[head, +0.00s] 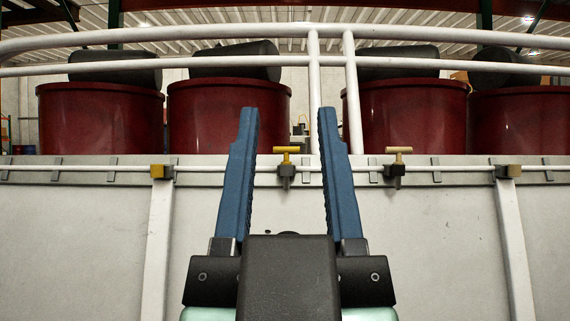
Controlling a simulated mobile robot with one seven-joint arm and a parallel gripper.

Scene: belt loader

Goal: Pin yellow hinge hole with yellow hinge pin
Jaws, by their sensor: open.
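The yellow hinge pin (287,150) has a T-shaped handle and stands upright in a dark holder (286,171) on the white rail. A yellow block (158,171), which looks like the yellow hinge, sits at the top of the left white post; its hole cannot be made out. My gripper (288,112) is open and empty, its two blue fingers pointing up in the picture. The yellow pin shows in the gap between the fingers, touching neither in the picture. How far the fingers are from it in depth is hard to tell.
A second, tan pin (398,151) stands in a similar holder to the right. A brownish-grey block (508,171) tops the right post. White guard rails (420,34) cross above. Dark red drums (228,115) stand behind the pale panel (80,240).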

